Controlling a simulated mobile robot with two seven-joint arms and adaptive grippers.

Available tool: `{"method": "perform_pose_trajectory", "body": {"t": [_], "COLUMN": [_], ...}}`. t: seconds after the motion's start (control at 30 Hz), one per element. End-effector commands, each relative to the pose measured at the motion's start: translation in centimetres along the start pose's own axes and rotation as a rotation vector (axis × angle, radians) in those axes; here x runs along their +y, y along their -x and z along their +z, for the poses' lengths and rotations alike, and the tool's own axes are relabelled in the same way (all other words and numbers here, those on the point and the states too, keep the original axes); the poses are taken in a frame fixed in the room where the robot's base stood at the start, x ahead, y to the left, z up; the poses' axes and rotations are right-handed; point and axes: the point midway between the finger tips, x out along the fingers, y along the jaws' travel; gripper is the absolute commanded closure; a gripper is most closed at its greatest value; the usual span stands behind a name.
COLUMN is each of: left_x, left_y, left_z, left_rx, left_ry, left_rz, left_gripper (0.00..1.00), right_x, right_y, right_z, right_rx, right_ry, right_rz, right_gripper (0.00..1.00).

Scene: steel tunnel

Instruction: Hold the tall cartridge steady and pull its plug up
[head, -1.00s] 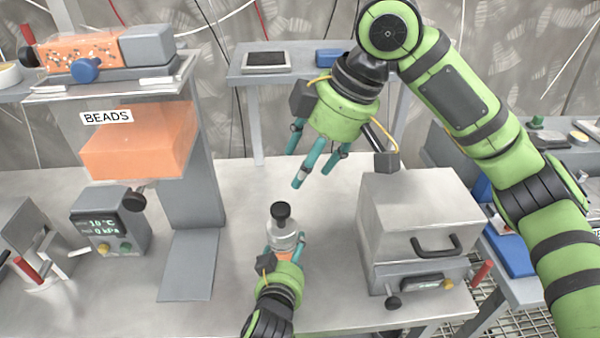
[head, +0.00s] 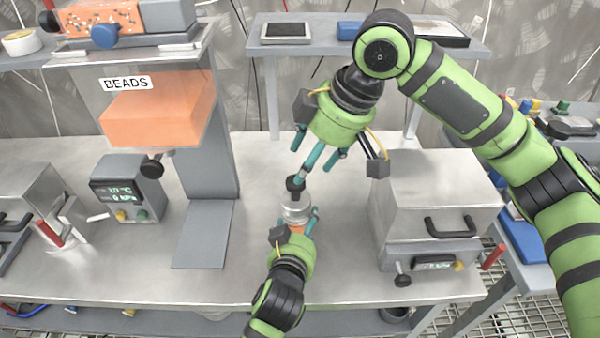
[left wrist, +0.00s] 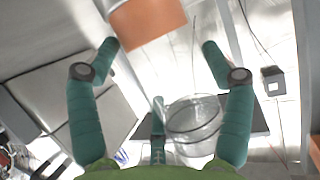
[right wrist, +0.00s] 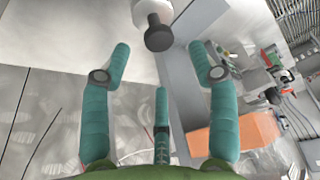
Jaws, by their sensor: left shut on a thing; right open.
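The tall cartridge (head: 295,208) stands upright on the steel bench, clear on top with orange low down. Its black plug (head: 295,184) sits in the top; it also shows in the right wrist view (right wrist: 158,33). My left gripper (head: 299,224) is shut around the cartridge from the front. In the left wrist view an orange part of it (left wrist: 148,22) shows beyond the fingertips. My right gripper (head: 306,163) is open, pointing down just above the plug. In the right wrist view the plug lies beyond and between the open fingertips. Contact is not visible.
The orange BEADS hopper (head: 160,112) and the readout box (head: 130,187) stand to the left. A steel box with a black handle (head: 435,205) is close on the right. A shelf with a tablet (head: 286,32) is behind. Bare bench lies around the cartridge.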

Motion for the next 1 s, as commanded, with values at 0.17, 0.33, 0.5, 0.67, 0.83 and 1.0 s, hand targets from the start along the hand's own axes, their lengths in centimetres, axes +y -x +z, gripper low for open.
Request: {"method": "perform_pose_trajectory", "body": {"t": [0.17,0.33,0.5,0.67,0.83,1.0], "left_x": [0.0,0.0,0.0,0.0,0.0,0.0], "left_y": [0.0,0.0,0.0,0.0,0.0,0.0], "left_z": [0.2,0.2,0.2,0.2,0.2,0.2], "left_rx": [-0.004,-0.004,-0.004,-0.004,-0.004,-0.004], "left_ry": [-0.001,-0.001,-0.001,-0.001,-0.001,-0.002], "left_rz": [0.0,0.0,-0.001,-0.001,-0.001,0.0], "left_gripper": [0.59,0.59,0.59,0.59,0.59,0.59], "right_x": [-0.1,0.0,0.0,0.0,0.0,0.0], "right_y": [-3.3,-5.0,-5.5,-5.5,-5.5,-5.5], "right_z": [0.0,0.0,0.0,0.0,0.0,0.0], "right_rx": [-0.001,-0.001,0.001,0.001,0.0,0.001], "right_ry": [0.0,-0.001,0.0,0.0,0.0,0.001], "right_rz": [-0.001,0.0,0.001,0.001,0.001,0.0], "right_gripper": [0.4,0.4,0.4,0.4,0.92,1.0]}}
